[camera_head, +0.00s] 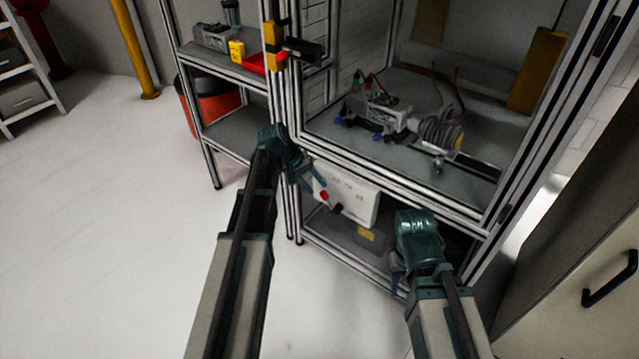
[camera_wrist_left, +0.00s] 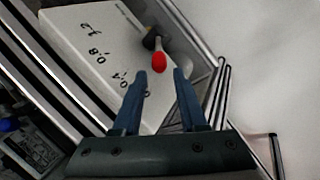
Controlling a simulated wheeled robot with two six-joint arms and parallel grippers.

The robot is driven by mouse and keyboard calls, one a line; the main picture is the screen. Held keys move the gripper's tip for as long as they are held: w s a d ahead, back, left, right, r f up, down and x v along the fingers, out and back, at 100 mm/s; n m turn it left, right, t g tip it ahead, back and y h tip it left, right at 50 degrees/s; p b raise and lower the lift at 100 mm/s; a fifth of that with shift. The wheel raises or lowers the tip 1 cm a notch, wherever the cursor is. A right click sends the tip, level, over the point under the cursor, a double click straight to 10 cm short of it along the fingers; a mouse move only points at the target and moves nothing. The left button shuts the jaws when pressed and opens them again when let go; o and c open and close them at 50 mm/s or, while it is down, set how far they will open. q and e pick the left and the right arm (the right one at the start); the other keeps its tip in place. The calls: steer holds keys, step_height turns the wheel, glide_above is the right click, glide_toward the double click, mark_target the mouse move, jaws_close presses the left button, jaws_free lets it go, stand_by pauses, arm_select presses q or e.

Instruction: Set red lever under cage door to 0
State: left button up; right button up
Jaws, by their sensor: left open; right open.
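A red-tipped lever (camera_head: 324,196) sticks out from the front of a white control box (camera_head: 352,197) under the cage door. In the head view, my left gripper (camera_head: 312,186) is beside the lever. My right gripper (camera_head: 396,270) is open, lower right of the box.
The cage (camera_head: 470,195) above holds a motor rig (camera_head: 438,132) with cables. A shelf (camera_head: 238,135) stands to the left, with a red bin (camera_head: 190,112) behind it. A cabinet (camera_head: 590,290) stands at the right. The floor (camera_head: 110,220) at the left is clear.

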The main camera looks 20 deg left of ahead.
arm_select(q)
steer(key=p+v, duration=0.6)
steer(key=v, duration=0.3)
steer(key=shift+p, duration=0.4)
steer(key=shift+s+r, duration=0.1)
steer(key=s+d+r+m+g+y+p, duration=0.3)
steer(key=s+d+r+m+p, duration=0.6)
steer(key=s+d+r+p, duration=1.2)
steer(key=r+y+p, duration=0.1)
steer(key=y+p, duration=0.1)
steer(key=p, duration=0.1)
steer(key=shift+s+d+m+y, duration=0.3)
steer(key=shift+d+y, duration=0.05)
steer(key=shift+y, duration=0.05)
steer(key=shift+d, duration=0.1)
